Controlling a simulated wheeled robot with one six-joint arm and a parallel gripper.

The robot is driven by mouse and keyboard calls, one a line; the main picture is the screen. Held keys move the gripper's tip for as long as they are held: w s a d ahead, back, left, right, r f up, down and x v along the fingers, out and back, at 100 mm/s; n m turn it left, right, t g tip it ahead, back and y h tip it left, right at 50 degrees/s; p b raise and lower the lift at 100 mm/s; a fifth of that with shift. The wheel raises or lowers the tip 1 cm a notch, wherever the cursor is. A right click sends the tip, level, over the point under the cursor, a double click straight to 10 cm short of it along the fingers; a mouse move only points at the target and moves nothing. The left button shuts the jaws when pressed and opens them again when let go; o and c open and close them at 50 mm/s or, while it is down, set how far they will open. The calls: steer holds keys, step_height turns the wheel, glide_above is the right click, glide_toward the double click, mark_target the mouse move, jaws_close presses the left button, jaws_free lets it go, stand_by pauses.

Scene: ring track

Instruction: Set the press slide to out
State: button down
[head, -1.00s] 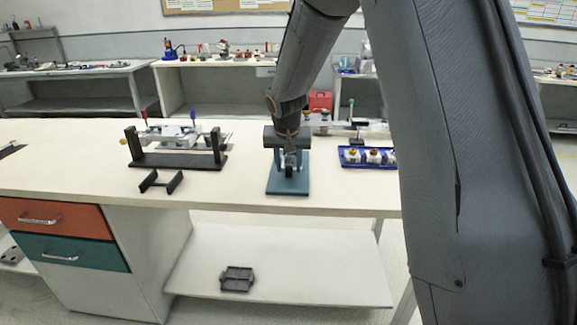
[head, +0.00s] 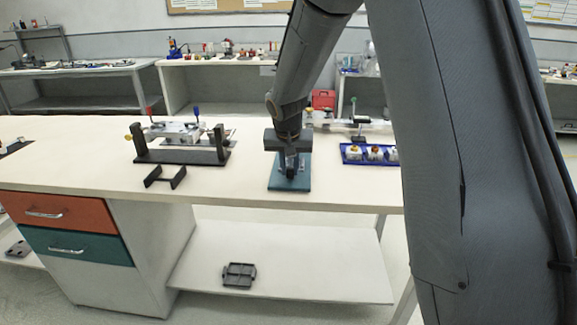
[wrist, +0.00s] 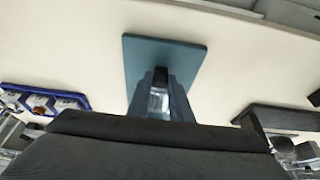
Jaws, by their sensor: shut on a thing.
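The press fixture is a teal base plate (head: 275,186) on the long workbench, in the middle of the head view. The plate (wrist: 190,55) also shows in the wrist view. My gripper (head: 291,168) is directly over the plate. In the wrist view my gripper (wrist: 161,88) is shut on a small black block of the press (wrist: 160,75), which seems to be the slide's grip. A clear or metallic part shows between the fingers. My gripper and wrist hide most of the slide, so I cannot tell its exact position.
A black stand with a metal device (head: 180,157) and a small black bracket (head: 165,178) are to the left. A blue tray (head: 352,161) with white parts is to the right. The bench front around the plate is clear. A dark grey tray (head: 239,275) lies on the lower shelf.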

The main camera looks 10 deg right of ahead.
steer(key=s, duration=0.2)
steer(key=s+a+b, duration=0.1)
steer(key=s, duration=0.1)
steer(key=shift+s+a, duration=0.2)
steer(key=shift+s, duration=0.05)
steer(key=shift+s+a, duration=0.2)
steer(key=shift+s, duration=0.2)
steer(key=c, duration=1.6)
jaws_free()
steer(key=shift+s+a, duration=0.1)
steer(key=shift+r, duration=0.1)
steer(key=shift+r, duration=0.25)
steer(key=v, duration=0.7)
steer(key=shift+s, duration=0.15)
